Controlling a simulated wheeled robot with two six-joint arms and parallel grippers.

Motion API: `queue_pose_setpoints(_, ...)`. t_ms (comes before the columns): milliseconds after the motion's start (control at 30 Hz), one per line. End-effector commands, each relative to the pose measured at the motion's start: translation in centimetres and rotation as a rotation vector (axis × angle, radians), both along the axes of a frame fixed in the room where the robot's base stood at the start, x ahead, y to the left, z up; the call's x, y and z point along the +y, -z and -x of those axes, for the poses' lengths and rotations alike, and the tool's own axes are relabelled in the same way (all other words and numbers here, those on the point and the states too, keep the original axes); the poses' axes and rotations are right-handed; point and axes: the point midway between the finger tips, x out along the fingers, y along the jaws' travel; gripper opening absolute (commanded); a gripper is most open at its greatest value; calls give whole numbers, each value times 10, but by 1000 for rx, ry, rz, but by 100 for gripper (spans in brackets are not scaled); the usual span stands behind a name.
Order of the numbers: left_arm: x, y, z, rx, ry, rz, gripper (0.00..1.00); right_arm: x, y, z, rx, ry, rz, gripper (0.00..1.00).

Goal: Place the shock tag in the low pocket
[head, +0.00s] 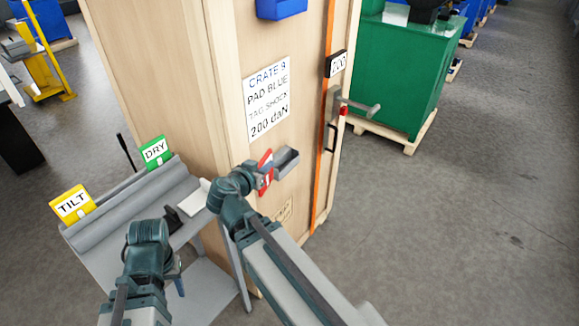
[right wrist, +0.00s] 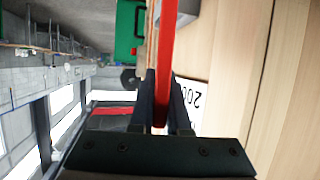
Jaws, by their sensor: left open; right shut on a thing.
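The shock tag (head: 265,162) is a red plate with white marks, held upright close to the crate's front. In the right wrist view it is a thin red strip (right wrist: 163,60) seen edge-on between the fingers. My right gripper (right wrist: 163,100) is shut on it; in the head view this gripper (head: 258,178) is partly hidden by its own wrist. The low pocket (head: 287,162) is a small grey open-topped tray on the crate front, just right of the tag. I cannot tell whether they touch. My left gripper (head: 174,217) is open, low over the grey stand.
The wooden crate (head: 215,100) bears a printed sign (head: 267,97), a blue upper pocket (head: 281,8), an orange strap (head: 323,150) and a protruding handle (head: 358,106). The grey stand (head: 100,250) carries yellow TILT (head: 72,204) and green DRY (head: 155,151) cards. Floor at right is clear.

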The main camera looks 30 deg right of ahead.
Motion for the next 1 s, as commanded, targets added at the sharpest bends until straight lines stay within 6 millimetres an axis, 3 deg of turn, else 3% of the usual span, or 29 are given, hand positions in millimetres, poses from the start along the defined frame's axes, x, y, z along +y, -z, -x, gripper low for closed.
queue_pose_setpoints(300,0,12,0,0,0,0,44,-137,12,28,2,166,-3,0)
queue_pose_setpoints(500,0,15,0,0,0,0,44,-195,15,51,0,235,0,0)
queue_pose_setpoints(633,0,16,0,0,0,0,44,-213,16,60,-1,256,0,0)
queue_pose_setpoints(800,0,16,0,0,0,0,44,-217,16,62,-1,260,1,0)
queue_pose_setpoints(867,0,16,0,0,0,0,44,-216,16,58,-1,259,1,0)
queue_pose_setpoints(1000,0,16,0,0,0,0,44,-207,16,32,0,255,2,0)
